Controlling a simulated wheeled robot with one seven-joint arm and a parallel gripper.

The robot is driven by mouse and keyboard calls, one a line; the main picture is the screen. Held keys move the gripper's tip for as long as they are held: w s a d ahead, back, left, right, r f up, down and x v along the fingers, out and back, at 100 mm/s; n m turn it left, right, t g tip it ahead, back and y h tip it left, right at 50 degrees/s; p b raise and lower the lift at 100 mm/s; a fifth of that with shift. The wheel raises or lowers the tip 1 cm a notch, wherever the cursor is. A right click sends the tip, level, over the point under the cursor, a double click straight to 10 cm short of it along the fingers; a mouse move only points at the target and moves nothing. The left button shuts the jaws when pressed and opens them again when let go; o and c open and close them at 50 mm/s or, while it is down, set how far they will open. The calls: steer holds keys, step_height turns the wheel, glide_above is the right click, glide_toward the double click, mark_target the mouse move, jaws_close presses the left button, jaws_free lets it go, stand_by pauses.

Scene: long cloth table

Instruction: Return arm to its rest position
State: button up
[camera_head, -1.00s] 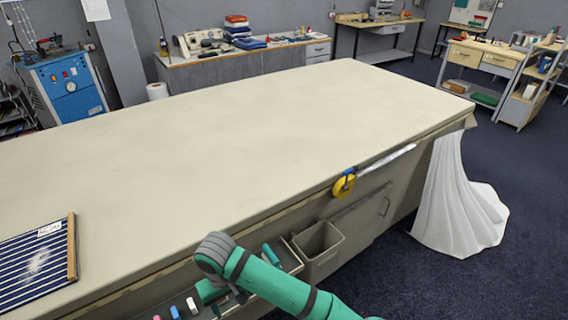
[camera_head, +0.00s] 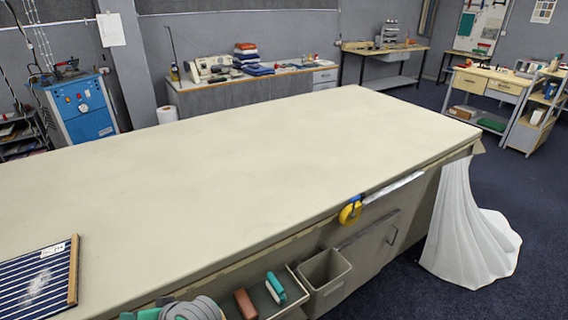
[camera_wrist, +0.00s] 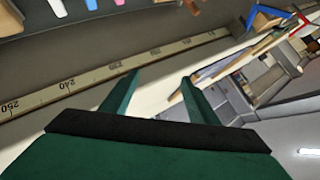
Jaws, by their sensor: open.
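My gripper (camera_wrist: 160,92) shows in the wrist view with its two green fingers apart and nothing between them. The wrist view is tilted, with the table's measuring-tape edge (camera_wrist: 110,72) running across behind the fingers. In the head view only a grey and green part of my arm (camera_head: 190,309) shows at the bottom edge, beside the front of the long cloth table (camera_head: 230,160). The gripper fingers cannot be made out in the head view.
A striped navy board (camera_head: 35,280) lies on the table's left end. A side tray (camera_head: 285,302) and a grey bin (camera_head: 325,278) hang on the front, near a yellow tape (camera_head: 350,213). White cloth (camera_head: 465,235) drapes to the floor at right. The tabletop middle is clear.

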steer(key=s+d+f+m+t+h, duration=0.3)
steer(key=s+d+m+t, duration=0.25)
steer(key=d, duration=0.45)
steer(key=s+d+f+m+t+h, duration=0.4)
steer(key=d+m+t, duration=0.15)
steer(key=d, duration=0.45)
steer(key=s+d+r+n+h, duration=0.1)
steer(key=s+d+n, duration=0.2)
steer(key=s+d, duration=0.5)
steer(key=s+d+r+n+h, duration=0.1)
steer(key=s+d+n+h, duration=0.1)
steer(key=s+d, duration=0.7)
steer(key=shift+s+d+r+n+t+h, duration=0.2)
steer(key=shift+s+r+n+t+h, duration=0.1)
steer(key=shift+s+r+n+t, duration=0.1)
